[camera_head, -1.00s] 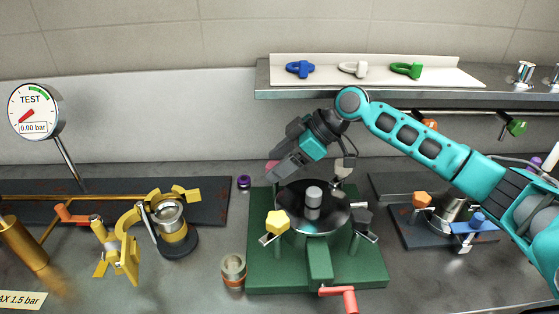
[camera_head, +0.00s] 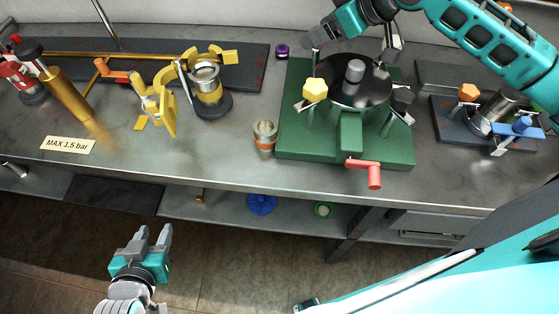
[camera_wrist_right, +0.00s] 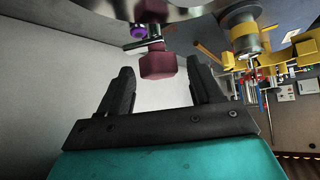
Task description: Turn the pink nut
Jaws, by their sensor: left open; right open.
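The pink nut (camera_wrist_right: 158,67) shows in the right wrist view, on a metal stem below the tank's rim. My right gripper (camera_wrist_right: 155,88) is open there, its two dark fingers either side of the nut, which sits about level with the tips and appears apart from both. In the head view my right gripper (camera_head: 318,40) is at the back left of the tank lid (camera_head: 352,88), and the pink nut is hidden. A yellow nut (camera_head: 315,90) and a black nut (camera_head: 404,97) stand around the lid. My left gripper (camera_head: 152,238) is open and empty, low in front of the bench.
The tank's green base (camera_head: 300,145) has a red handle (camera_head: 365,168) at the front. A small metal cup (camera_head: 265,135) stands to its left, and a purple ring (camera_head: 282,50) lies behind. Yellow fittings (camera_head: 155,100) fill the left bench. The bench front is mostly clear.

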